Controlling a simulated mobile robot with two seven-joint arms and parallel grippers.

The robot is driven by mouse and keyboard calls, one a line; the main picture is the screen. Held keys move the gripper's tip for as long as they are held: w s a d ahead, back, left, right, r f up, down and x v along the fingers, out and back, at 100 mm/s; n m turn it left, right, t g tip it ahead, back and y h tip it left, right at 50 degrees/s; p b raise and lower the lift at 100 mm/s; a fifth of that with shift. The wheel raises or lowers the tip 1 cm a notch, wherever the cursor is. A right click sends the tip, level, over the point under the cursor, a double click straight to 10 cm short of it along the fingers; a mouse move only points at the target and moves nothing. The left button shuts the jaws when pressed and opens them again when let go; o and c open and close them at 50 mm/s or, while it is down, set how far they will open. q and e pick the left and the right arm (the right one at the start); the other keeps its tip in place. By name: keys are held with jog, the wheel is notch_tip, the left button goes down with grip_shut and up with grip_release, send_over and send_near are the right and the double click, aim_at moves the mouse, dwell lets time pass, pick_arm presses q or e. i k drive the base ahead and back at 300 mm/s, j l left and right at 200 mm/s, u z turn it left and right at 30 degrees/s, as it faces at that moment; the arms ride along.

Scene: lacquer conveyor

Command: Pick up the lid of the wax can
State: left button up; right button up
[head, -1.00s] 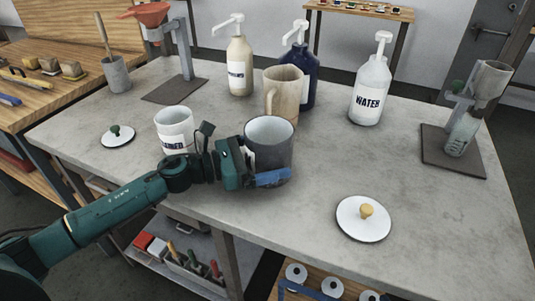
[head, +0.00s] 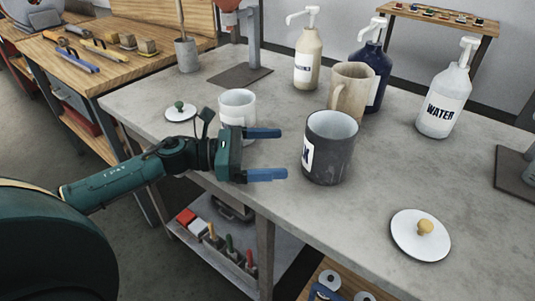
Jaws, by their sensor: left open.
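A dark grey can (head: 335,155) with an open top stands mid-table; its white label is mostly turned away and only its last letter shows, perhaps an X. A round white lid (head: 408,240) with a yellow knob lies flat at the table's front right. Another white lid (head: 178,115) with a green knob lies at the left, beside a white can (head: 238,105). I cannot tell for certain which lid is the wax can's. My left gripper (head: 284,154) is open and empty, its blue fingers pointing right, just left of the grey can. My right gripper is not in view.
Pump bottles, cream (head: 307,68), dark blue (head: 376,75) and white "WATER" (head: 443,105), stand along the back. A metal stand (head: 240,76) is at the back left. The table (head: 300,220) is clear around the yellow-knobbed lid.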

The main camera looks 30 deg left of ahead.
aim_at(418, 233)
jog(key=k, duration=1.5)
